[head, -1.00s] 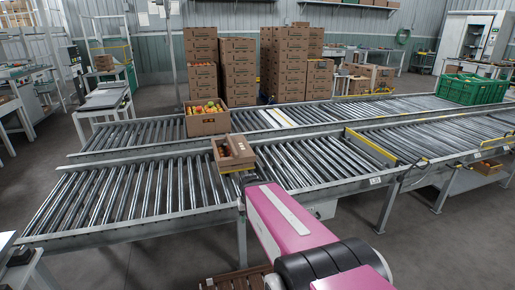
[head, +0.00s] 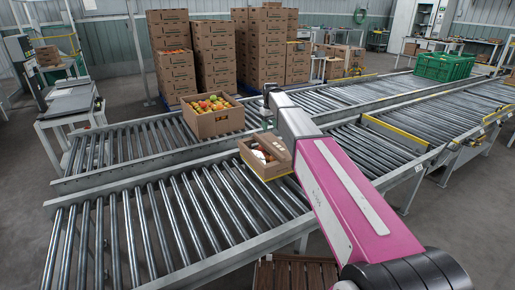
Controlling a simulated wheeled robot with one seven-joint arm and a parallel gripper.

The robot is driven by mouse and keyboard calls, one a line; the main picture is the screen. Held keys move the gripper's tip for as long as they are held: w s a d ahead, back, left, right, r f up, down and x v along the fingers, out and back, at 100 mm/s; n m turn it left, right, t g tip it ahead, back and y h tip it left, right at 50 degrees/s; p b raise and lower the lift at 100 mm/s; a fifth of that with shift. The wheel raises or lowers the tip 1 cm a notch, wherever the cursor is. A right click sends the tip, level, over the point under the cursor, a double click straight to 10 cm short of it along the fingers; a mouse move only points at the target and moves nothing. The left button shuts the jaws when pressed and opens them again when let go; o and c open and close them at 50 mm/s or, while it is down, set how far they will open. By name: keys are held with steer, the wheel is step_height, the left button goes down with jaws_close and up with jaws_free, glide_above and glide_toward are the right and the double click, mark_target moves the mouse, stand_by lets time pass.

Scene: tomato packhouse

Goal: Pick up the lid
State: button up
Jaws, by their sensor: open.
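I cannot make out a separate lid with certainty. A small open cardboard box (head: 279,168) sits on the near roller conveyor, with something white and reddish inside that is too small to name. My pink and grey arm reaches from the lower right to just above and behind this box. My gripper (head: 267,122) is small at the arm's far end, above the box's back edge and partly hidden by the arm link. It is open, and I see nothing held in it.
A larger cardboard box (head: 216,124) full of red and yellow tomatoes stands on the far conveyor (head: 130,146). Stacked cartons (head: 217,66) rise behind. A green crate (head: 443,66) is at the right. Near conveyor rollers (head: 150,225) left of the small box are bare.

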mark_target(268, 144)
steer(key=f, duration=1)
steer(key=shift+s+a+f, duration=0.2)
steer(key=shift+a+f, duration=0.05)
steer(key=shift+a, duration=0.15)
jaws_close()
